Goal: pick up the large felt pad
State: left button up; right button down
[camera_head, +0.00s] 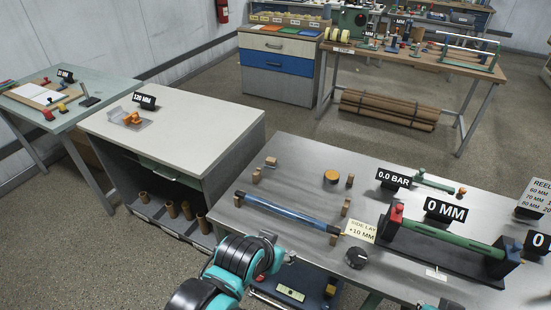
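I cannot pick out a large felt pad for certain. A round orange-brown disc (331,176) lies on the grey metal table (300,155), beside a small dark upright piece; its material is too small to tell. My teal and black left arm comes in at the bottom, left of the table's front edge and apart from the disc. Its fingertips do not show. Only a bit of teal of my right arm seems to show at the bottom edge, with no gripper visible.
A blue roller (287,211) lies across the table between small wooden blocks. A dark knob (357,258) and a green roller unit (440,240) stand to the right. A pale cabinet (215,125) is on the left. Brown rolls (390,108) lie under the back bench.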

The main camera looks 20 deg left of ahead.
aim_at(270, 163)
jog(key=j+z, duration=0.2)
jog(key=j, duration=0.25)
jog(key=k+j+z, duration=0.2)
jog(key=j, duration=0.25)
jog(key=j+z, duration=0.2)
jog(key=j, duration=0.25)
jog(key=k+j+z, duration=0.2)
jog(key=j, duration=0.2)
jog(key=k+j+z, duration=0.2)
jog(key=j, duration=0.2)
jog(key=j+z, duration=0.3)
jog(key=j, duration=0.2)
jog(key=k+j+z, duration=0.1)
jog(key=j+z, duration=0.15)
jog(key=j, duration=0.2)
jog(key=k+j+z, duration=0.15)
jog(key=j+z, duration=0.15)
jog(key=j, duration=0.15)
jog(key=i+j+z, duration=0.15)
jog(key=j, duration=0.25)
jog(key=j+z, duration=0.1)
jog(key=j, duration=0.3)
jog(key=i, duration=0.05)
